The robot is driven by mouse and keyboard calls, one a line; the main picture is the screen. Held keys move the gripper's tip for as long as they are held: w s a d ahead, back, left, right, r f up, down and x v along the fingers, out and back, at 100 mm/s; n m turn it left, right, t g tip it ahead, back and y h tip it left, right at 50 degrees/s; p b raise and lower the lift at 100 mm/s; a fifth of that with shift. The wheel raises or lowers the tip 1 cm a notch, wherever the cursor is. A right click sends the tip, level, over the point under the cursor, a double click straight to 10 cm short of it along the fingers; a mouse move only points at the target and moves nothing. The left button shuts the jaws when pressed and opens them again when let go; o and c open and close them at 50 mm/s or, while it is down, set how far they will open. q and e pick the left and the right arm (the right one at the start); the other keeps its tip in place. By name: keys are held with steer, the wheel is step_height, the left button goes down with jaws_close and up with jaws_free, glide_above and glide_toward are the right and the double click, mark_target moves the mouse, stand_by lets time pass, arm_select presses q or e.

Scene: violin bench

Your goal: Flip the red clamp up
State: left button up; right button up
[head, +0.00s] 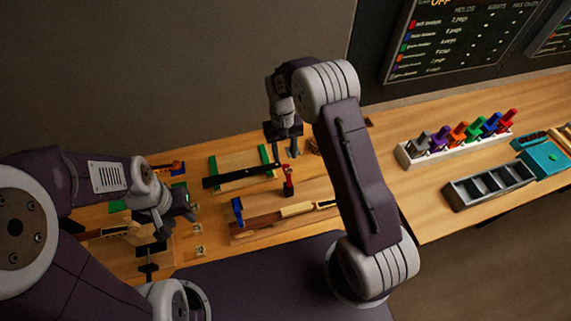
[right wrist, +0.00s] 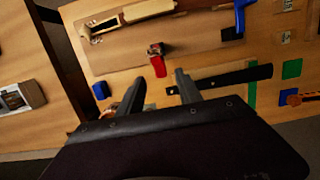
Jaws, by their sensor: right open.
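The red clamp (head: 288,182) stands on the bench at the right end of a black bar. In the right wrist view the red clamp (right wrist: 158,63) shows just beyond the fingertips, roughly between their lines; its metal top faces the camera. My right gripper (head: 286,152) is open and empty, above and behind the clamp, not touching it as far as I can see. In the right wrist view its two fingers (right wrist: 160,78) are spread apart. My left gripper (head: 175,218) hangs over the left part of the bench; its fingers are too dark to read.
The black bar (head: 240,176) lies by green strips behind. A white rack (head: 456,150) with several coloured clamps and a grey tray (head: 488,185) stand at right.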

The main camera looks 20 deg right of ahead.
steer(key=r, duration=0.4)
steer(key=shift+w+b, duration=0.3)
steer(key=shift+w, duration=0.05)
steer(key=shift+f, duration=0.1)
steer(key=s+d+f+t+b, duration=0.1)
steer(key=s+d+f+b, duration=0.1)
steer(key=s, duration=0.7)
steer(key=s+d+f+t+b, duration=0.2)
steer(key=s+f+b, duration=0.3)
steer(key=s+b, duration=0.2)
steer(key=shift+s+m+b, duration=0.3)
steer(key=shift+s, duration=0.85)
